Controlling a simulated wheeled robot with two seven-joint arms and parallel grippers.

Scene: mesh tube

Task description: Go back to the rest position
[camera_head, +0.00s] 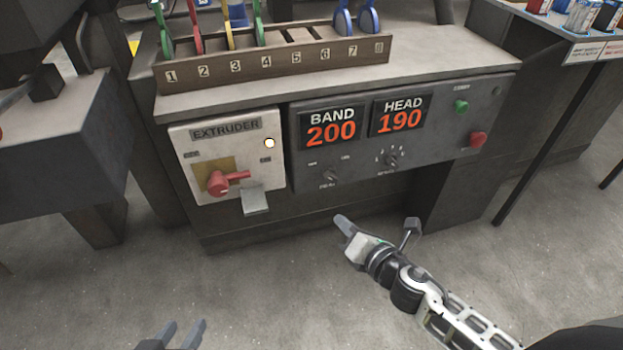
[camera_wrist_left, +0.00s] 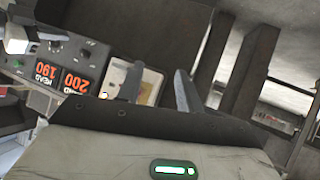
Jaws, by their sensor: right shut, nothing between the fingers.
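My left gripper (camera_head: 182,332) shows at the bottom edge of the head view, with its two fingers apart and nothing between them. The same gripper also shows in the left wrist view (camera_wrist_left: 158,88). My right gripper (camera_head: 345,226) is in front of the machine's lower panel, above the floor. Its fingers are together and empty. Both grippers are apart from the machine.
The control panel (camera_head: 278,150) carries BAND 200 and HEAD 190 displays. A red rotary switch (camera_head: 220,182) sits on the white extruder box (camera_head: 187,155). A numbered rack (camera_head: 275,72) with coloured tools stands on top. Open floor (camera_head: 270,290) lies in front.

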